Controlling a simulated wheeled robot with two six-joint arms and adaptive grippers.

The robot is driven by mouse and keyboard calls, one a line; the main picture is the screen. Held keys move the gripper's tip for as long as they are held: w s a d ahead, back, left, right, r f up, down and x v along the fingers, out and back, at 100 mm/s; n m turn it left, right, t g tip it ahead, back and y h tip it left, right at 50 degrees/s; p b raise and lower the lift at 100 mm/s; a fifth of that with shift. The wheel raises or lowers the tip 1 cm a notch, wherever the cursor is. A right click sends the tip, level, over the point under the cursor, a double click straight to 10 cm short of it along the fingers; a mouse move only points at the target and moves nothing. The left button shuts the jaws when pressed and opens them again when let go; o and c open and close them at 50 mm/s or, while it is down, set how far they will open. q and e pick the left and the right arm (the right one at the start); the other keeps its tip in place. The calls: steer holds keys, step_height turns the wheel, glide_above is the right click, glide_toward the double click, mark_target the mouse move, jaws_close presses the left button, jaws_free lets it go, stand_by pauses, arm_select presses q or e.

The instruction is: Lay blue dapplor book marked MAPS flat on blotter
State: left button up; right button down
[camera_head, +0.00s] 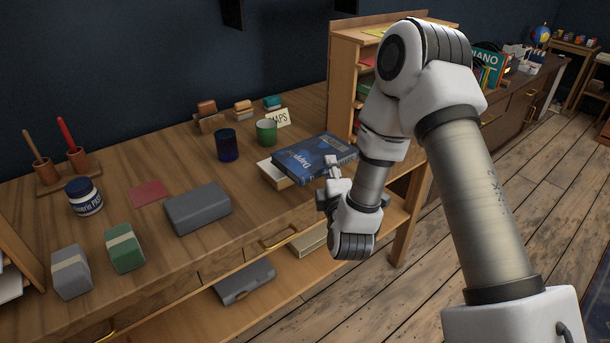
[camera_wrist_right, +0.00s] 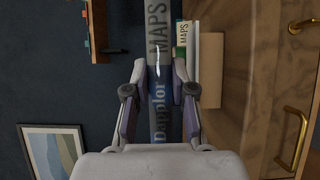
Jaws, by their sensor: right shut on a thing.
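The blue Dapplor book (camera_head: 308,158) lies level, cover up, over a pale slab (camera_head: 268,172) on the wooden desk. Its spine, lettered Dapplor and MAPS, runs between my right gripper's fingers (camera_wrist_right: 158,95) in the right wrist view. My right gripper (camera_head: 333,172) is shut on the book near its front edge. In the wrist view the pale slab (camera_wrist_right: 211,70) shows beside the spine, with a narrow gap. A small MAPS card (camera_head: 278,118) stands behind the book. I cannot tell for certain whether the pale slab is the blotter. My left gripper is not in view.
A green cup (camera_head: 266,132) and a dark blue cup (camera_head: 226,145) stand left of the book. A wooden shelf unit (camera_head: 343,90) rises close behind it on the right. A grey box (camera_head: 197,208) and a red square (camera_head: 148,193) lie farther left.

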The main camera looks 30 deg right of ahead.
mark_target(312, 159)
steer(key=w, duration=0.6)
steer(key=shift+w+a+f+p, duration=0.25)
steer(key=shift+w+a+p, duration=0.1)
steer(key=shift+a, duration=0.05)
steer(key=f, duration=0.3)
steer(key=shift+w+a, duration=0.15)
steer(key=shift+w, duration=0.2)
steer(key=shift+f, duration=0.4)
steer(key=c, duration=1)
jaws_free()
steer(key=shift+f, duration=0.15)
steer(key=shift+o, duration=0.2)
